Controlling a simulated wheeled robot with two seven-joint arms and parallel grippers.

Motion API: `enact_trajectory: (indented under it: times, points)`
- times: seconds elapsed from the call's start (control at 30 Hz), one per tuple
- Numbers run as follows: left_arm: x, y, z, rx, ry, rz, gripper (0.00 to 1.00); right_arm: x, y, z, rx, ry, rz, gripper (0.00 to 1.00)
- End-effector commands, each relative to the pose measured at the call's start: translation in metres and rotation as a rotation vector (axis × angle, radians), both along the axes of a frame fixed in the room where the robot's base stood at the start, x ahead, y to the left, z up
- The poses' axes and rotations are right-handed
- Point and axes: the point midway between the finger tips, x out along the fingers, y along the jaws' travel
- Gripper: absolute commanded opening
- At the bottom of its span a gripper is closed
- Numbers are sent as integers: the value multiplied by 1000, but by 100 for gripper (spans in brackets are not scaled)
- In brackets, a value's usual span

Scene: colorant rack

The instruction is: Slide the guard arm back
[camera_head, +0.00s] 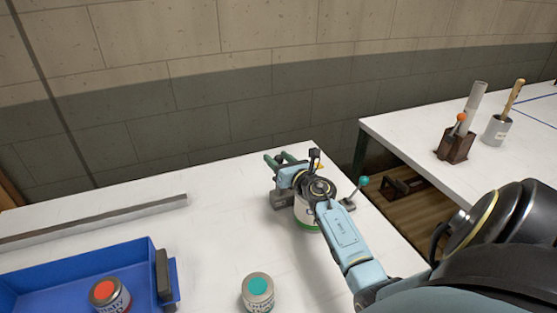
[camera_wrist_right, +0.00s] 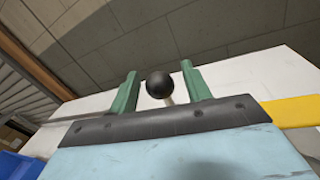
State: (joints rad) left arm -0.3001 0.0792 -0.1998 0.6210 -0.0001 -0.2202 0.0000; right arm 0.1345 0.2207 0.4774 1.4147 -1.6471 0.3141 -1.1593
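My right gripper (camera_head: 278,159) reaches over the table from the lower right, its green fingers pointing toward the wall. In the right wrist view the two fingers (camera_wrist_right: 160,88) stand apart. A black ball knob (camera_wrist_right: 159,84) on a pale stem shows between them, with a small gap on each side. I cannot tell how deep between the fingers it sits. My left gripper is not in view.
A white can with a green band (camera_head: 307,222) stands under my right forearm. A teal ball lever (camera_head: 362,182) is right of it. A teal-topped can (camera_head: 258,291) stands in front. A blue tray (camera_head: 135,252) lies left. A second table (camera_head: 400,128) is at right.

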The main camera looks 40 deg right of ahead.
Motion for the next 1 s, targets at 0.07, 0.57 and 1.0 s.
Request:
enact_trajectory:
  times: [0.07,0.57,1.0]
  points:
    - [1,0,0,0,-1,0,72,0,0,0,0,0,0,48]
    - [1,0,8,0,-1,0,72,-57,12,-1,0,4,1,48]
    - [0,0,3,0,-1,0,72,-125,24,-1,0,1,0,48]
